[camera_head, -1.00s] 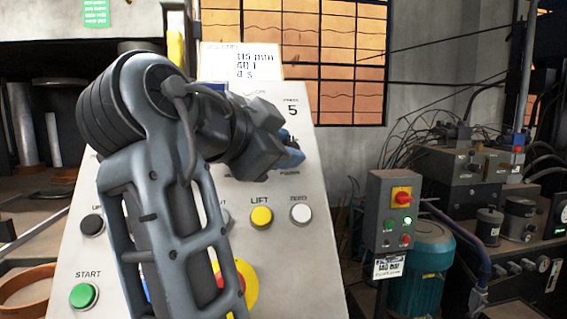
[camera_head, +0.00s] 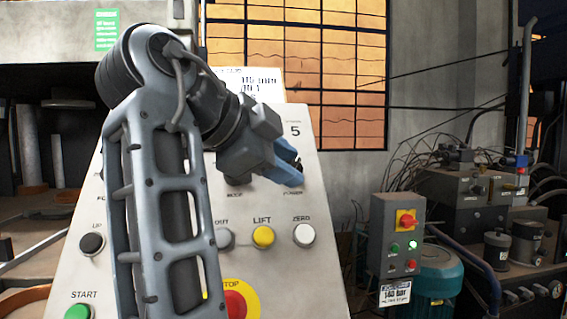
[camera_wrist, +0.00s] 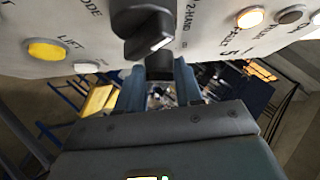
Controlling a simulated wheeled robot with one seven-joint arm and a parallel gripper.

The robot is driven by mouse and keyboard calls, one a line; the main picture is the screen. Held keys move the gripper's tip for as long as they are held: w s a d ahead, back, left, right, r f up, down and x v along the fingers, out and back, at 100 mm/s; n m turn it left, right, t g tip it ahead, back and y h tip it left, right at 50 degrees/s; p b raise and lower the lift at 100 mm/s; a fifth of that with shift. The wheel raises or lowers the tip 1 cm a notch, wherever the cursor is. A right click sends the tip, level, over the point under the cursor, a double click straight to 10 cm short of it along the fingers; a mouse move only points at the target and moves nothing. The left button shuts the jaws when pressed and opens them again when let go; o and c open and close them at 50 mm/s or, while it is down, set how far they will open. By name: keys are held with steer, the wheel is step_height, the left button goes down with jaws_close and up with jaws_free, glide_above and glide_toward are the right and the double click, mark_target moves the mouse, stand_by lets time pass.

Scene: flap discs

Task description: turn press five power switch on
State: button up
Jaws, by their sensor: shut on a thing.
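The press panel (camera_head: 275,265) is a light, sloped control face marked with a 5. My gripper (camera_head: 287,164) is at its right side, just above the POWER label, with blue fingers. In the wrist view the gripper (camera_wrist: 160,82) is shut on a dark knob, the power switch (camera_wrist: 160,66), between the fingertips. The fingers hide most of the switch, so its pointer position cannot be told. A larger black selector knob (camera_wrist: 145,30) beside it, near the MODE and 2-HAND labels, is apart from the fingers.
Below my gripper are the yellow LIFT button (camera_head: 263,237) and white ZERO button (camera_head: 304,235). The red stop button (camera_head: 237,302) and green START button (camera_head: 77,312) are lower. A grey switch box (camera_head: 397,240) stands to the right. My arm covers the panel's middle.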

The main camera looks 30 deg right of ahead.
steer(key=o, duration=1)
steer(key=shift+b+v, duration=0.35)
steer(key=shift+v, duration=3.5)
